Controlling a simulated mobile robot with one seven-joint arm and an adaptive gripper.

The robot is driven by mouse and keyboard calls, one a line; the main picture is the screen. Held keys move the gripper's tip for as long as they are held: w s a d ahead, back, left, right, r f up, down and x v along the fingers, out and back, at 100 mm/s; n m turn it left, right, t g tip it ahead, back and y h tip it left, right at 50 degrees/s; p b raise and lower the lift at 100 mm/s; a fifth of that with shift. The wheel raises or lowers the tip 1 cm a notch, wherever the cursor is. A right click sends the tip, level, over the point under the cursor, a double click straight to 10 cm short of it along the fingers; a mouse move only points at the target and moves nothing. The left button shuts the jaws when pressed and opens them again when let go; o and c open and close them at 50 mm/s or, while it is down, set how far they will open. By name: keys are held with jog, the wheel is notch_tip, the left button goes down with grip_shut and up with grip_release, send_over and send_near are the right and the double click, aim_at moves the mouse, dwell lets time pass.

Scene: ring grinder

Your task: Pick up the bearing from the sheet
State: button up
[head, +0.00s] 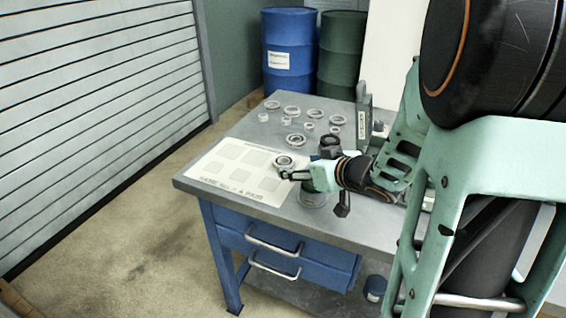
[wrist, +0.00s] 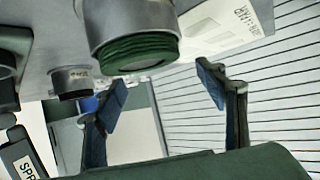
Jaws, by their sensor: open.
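The bearing (head: 284,161), a small metal ring with a dark centre, lies near the right edge of the white sheet (head: 213,164) in the head view. My gripper (head: 291,176) is just in front of the bearing, with its fingers pointing left over the sheet; I cannot tell its height or whether it touches. In the wrist view, the gripper's (wrist: 163,88) two fingers are apart with nothing between them. A corner of the sheet (wrist: 228,22) shows there, but I cannot make out the bearing.
Several rings (head: 292,112) stand at the back of the grey bench (head: 232,131). A grey cylinder with a green end (wrist: 130,40) is close to the camera in the wrist view. A grey upright fixture (head: 363,115) is behind my arm. Blue drawers (head: 285,250) are below.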

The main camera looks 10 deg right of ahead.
aim_at(288, 165)
jog(key=x, duration=0.3)
jog(key=shift+b, duration=0.3)
jog(key=x, duration=0.1)
jog(key=b+x, duration=0.1)
jog(key=x, duration=0.2)
jog(key=shift+w+d+f, duration=0.25)
jog(key=shift+d, duration=0.05)
jog(key=shift+w+a+f, duration=0.1)
jog(key=shift+w+a, duration=0.05)
jog(key=shift+w, duration=0.25)
jog(key=c, duration=1.4)
